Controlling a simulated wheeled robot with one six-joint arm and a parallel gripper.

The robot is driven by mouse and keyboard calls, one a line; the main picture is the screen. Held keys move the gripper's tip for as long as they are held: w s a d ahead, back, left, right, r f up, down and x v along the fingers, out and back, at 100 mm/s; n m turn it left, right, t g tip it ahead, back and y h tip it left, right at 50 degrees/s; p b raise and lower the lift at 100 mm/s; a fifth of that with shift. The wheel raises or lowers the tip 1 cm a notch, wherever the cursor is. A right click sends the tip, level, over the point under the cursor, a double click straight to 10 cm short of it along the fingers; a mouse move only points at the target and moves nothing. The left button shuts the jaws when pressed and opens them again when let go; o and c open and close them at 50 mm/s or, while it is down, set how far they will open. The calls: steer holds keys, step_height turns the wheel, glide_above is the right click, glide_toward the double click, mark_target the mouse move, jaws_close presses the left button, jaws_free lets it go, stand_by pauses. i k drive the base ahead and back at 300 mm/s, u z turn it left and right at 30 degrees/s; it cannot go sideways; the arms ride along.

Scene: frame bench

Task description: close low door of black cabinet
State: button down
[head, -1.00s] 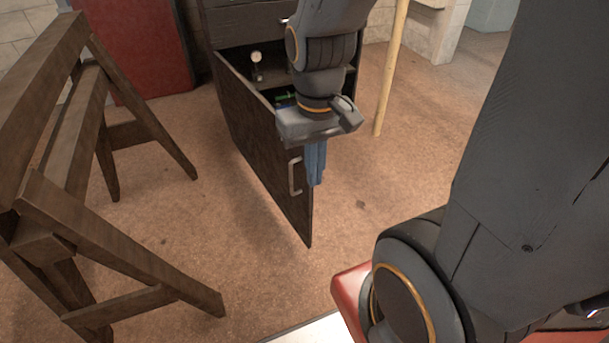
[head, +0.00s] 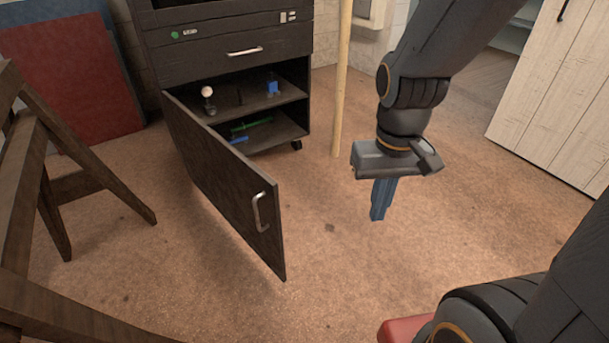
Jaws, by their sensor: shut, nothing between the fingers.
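The black cabinet (head: 230,72) stands at the back, with a drawer above and an open lower compartment. Its low door (head: 215,170) is hinged at the left and swung wide open toward me. A silver handle (head: 259,212) sits near the door's free edge. My gripper (head: 379,213) is shut and empty, pointing down over the floor to the right of the door, apart from it. Inside the cabinet, a shelf carries a white-topped item (head: 207,95) and a blue item (head: 273,87). Green and blue items lie below.
A dark wooden trestle (head: 75,170) stands at the left. A red panel (head: 75,80) leans at the back left. A wooden pole (head: 342,80) stands just right of the cabinet. Pale planks (head: 555,90) are at the right. The floor between door and gripper is clear.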

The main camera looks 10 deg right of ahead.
mark_target(247, 197)
steer(key=z, duration=0.7)
steer(key=i, duration=0.9)
steer(key=u, duration=2.15)
